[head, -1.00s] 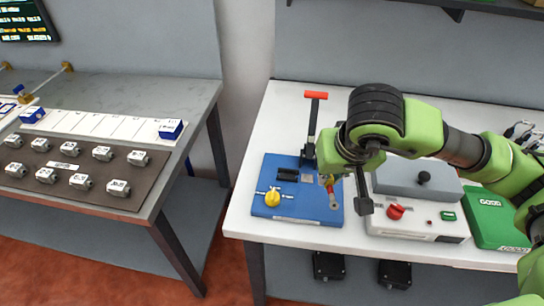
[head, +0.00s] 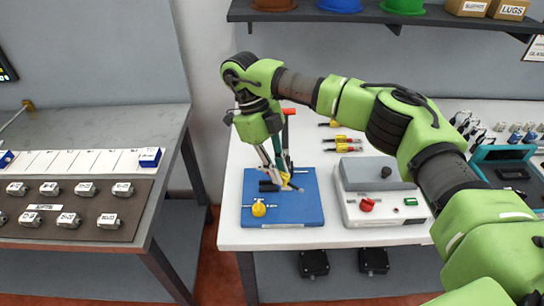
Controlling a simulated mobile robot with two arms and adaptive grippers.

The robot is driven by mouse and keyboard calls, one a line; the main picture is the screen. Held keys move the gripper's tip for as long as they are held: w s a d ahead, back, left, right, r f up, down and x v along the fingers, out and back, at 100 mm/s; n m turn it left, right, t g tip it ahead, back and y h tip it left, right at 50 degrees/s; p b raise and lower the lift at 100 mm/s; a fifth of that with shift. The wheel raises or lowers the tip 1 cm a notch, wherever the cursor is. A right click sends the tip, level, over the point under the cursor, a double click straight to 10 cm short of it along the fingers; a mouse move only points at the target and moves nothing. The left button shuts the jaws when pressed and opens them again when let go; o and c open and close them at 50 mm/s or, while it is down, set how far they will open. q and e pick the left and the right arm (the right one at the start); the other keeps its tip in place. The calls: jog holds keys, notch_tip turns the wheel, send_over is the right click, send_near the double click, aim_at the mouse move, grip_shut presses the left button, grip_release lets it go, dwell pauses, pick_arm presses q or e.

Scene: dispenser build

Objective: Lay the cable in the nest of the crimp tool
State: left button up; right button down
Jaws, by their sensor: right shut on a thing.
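The crimp tool (head: 310,213) is a blue base plate on the white table, with a yellow knob (head: 259,208), a dark block (head: 268,186) and a red-topped lever (head: 288,112). My right gripper (head: 279,178) points down over the plate, at the right of the dark block. It is shut on the cable (head: 286,181), of which only a small yellow part shows by the fingertips. The gripper and lever hide much of the nest; I cannot tell whether the cable touches it. My left gripper is out of view.
A grey-lidded machine (head: 385,206) with a red knob stands right of the plate. Several red and yellow cables (head: 343,139) lie behind. A teal case (head: 505,174) is at the right. The left bench (head: 118,238) holds grey blocks; a gap separates the tables.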

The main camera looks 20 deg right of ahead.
jog(key=m, duration=0.2)
jog(key=w+m+y, duration=0.1)
jog(key=shift+m+g+y+p, duration=0.3)
jog(key=shift+m, duration=0.1)
pick_arm(q)
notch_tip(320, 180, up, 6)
jog(key=p, duration=0.5)
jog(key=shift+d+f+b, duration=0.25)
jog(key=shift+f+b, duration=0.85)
jog(key=shift+b, duration=0.05)
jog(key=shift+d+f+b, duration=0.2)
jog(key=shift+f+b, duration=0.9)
jog(key=shift+b, duration=0.05)
pick_arm(e)
jog(key=shift+w+d+f+m+t+y, duration=0.1)
jog(key=shift+w+f+m+t+y, duration=0.8)
jog(key=shift+m, duration=3.2)
jog(key=shift+w+a+f+m+t+y, duration=0.1)
jog(key=shift+w+f+m+t+y, duration=0.75)
jog(key=shift+m, duration=3.25)
jog(key=shift+w+d+f+m+t+y, duration=0.1)
jog(key=shift+w+f+m+t+y, duration=0.25)
jog(key=shift+f+m+t+y, duration=2.4)
